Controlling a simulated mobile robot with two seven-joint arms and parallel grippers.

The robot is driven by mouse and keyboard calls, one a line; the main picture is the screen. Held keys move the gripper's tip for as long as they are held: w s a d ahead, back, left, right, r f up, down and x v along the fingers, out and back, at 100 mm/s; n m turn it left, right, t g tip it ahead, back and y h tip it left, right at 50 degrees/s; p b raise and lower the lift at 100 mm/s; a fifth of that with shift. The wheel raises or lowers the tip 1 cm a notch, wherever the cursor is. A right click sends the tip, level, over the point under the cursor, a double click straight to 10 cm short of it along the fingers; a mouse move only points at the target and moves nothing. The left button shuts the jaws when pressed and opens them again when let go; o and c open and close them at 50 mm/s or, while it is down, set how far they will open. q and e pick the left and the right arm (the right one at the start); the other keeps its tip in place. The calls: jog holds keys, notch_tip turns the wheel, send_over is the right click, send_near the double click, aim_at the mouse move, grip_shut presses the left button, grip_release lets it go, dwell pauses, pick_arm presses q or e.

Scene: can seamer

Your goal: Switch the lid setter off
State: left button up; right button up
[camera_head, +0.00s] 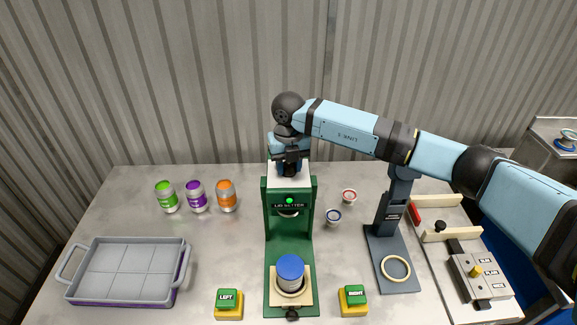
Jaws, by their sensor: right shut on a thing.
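The lid setter (291,245) is a green upright machine with a white top, standing in the middle of the table. A small green light glows on its front above the label LID SETTER. A can with a blue top (290,272) stands on its base plate, and a small black knob (292,314) is at the front of the base. My right gripper (289,170) points down at the top of the lid setter and is shut on a part there; its fingers mostly hide that part. My left gripper is not in view.
Green, purple and orange cans (197,196) stand at the back left, above a grey tray (125,270). LEFT (228,304) and RIGHT (353,300) buttons flank the base. Two small lids (334,217), a dark stand (391,255) and a control box (483,275) are to the right.

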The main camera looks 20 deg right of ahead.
jog(key=n+b, duration=0.4)
jog(key=shift+f, duration=0.25)
jog(key=n+b, duration=0.4)
jog(key=shift+r, duration=0.1)
jog(key=shift+r+n+b, duration=0.15)
jog(key=shift+n+b, duration=0.85)
jog(key=shift+n, duration=0.6)
jog(key=o, duration=0.9)
jog(key=shift+o, duration=0.2)
jog(key=shift+r, duration=0.15)
